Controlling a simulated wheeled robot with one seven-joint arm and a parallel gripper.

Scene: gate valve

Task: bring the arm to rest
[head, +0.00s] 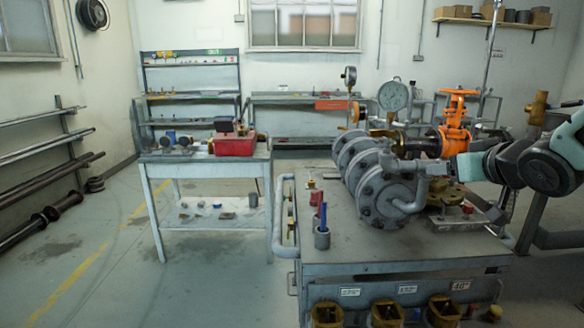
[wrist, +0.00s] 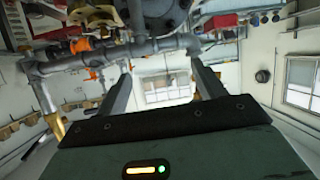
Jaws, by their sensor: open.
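My gripper (wrist: 163,78) is open and empty in the wrist view, with its two dark fingers set wide apart. In the head view my arm reaches in from the right edge, and its dark and teal links stand close to the right of the orange gate valve (head: 455,122). The valve has an orange handwheel on top and sits on grey flanged pipework (head: 382,190) on a metal cart. In the wrist view the scene is upside down, and grey pipe (wrist: 140,48) runs just beyond the fingers. I cannot tell any contact.
The metal cart (head: 345,245) carries a grey cup (head: 322,238) near its left front corner. A workbench with a red machine (head: 235,145) stands at the left, beyond a gap of clear floor (head: 115,265). Pipe racks line the left wall. A wall shelf (head: 490,22) hangs at the upper right.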

